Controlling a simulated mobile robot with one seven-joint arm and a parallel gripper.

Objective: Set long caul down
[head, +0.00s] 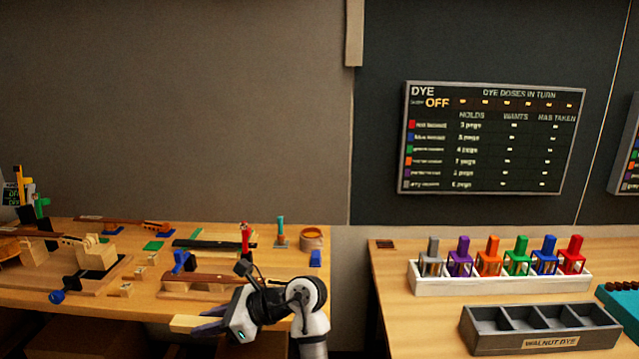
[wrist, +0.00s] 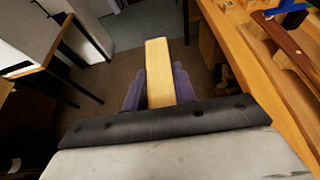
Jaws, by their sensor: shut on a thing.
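The long caul is a pale wooden bar. In the wrist view the caul (wrist: 158,68) sticks straight out between the dark purple-grey fingers of my gripper (wrist: 158,90), which are shut on it. In the head view the caul (head: 186,323) shows as a short pale block at the tip of my gripper (head: 208,325), at the front edge of the left bench (head: 130,300). In the wrist view the floor lies below the caul, and the bench edge is to its right. The caul's near end is hidden by the gripper.
The left bench holds several wooden parts, a brown fingerboard-like piece (head: 200,279), a blue clamp (head: 181,261), a red clamp (head: 245,238) and a round tub (head: 312,238). The right bench carries a rack (head: 500,282) of coloured bottles and a grey divided tray (head: 540,328). A gap separates the benches.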

